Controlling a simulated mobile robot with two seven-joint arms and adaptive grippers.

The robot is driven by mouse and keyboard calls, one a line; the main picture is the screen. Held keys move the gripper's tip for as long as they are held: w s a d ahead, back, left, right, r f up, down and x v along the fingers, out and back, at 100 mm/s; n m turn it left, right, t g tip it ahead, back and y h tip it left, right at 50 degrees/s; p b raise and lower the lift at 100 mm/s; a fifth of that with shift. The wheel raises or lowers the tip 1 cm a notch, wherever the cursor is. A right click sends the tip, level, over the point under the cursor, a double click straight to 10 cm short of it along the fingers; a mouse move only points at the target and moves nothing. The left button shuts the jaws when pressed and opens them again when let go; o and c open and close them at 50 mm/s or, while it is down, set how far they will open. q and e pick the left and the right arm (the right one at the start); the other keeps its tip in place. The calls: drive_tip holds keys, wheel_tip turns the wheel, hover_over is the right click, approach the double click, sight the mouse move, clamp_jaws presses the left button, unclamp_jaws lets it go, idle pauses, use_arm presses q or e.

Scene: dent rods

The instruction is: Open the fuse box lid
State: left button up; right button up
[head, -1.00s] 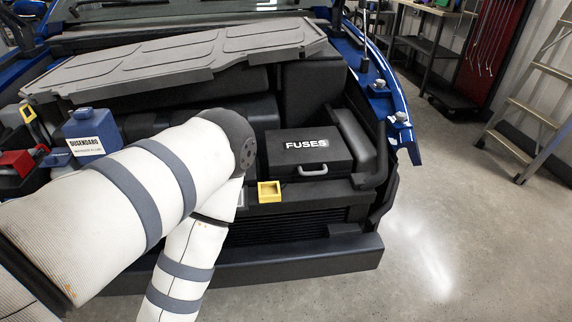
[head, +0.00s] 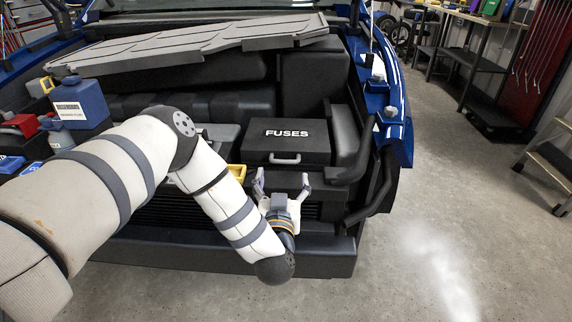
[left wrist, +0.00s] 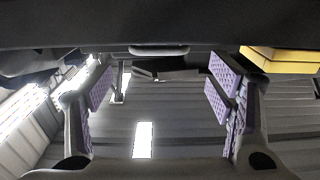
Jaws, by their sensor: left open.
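The black fuse box (head: 286,141) with white FUSES lettering sits in the engine bay, its lid shut. A light grey handle (head: 285,159) is on its front edge. My left gripper (head: 282,181) is open and empty, in front of and just below the handle, fingers pointing toward the box. In the left wrist view, the handle (left wrist: 159,50) shows at the top centre, beyond and between the two purple-padded fingers (left wrist: 163,84), apart from them. My right gripper is not in view.
A yellow part (head: 236,173) is left of the gripper; it also shows in the left wrist view (left wrist: 282,59). The front bumper (head: 325,250) lies below. A blue jug (head: 80,103) stands at left. Open floor (head: 430,220) is at right.

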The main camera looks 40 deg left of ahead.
sight(285, 161)
use_arm(q)
drive_tip(key=b+x, duration=0.1)
drive_tip(key=x, duration=0.6)
drive_tip(key=shift+w+a, duration=0.15)
drive_tip(key=shift+w, duration=0.25)
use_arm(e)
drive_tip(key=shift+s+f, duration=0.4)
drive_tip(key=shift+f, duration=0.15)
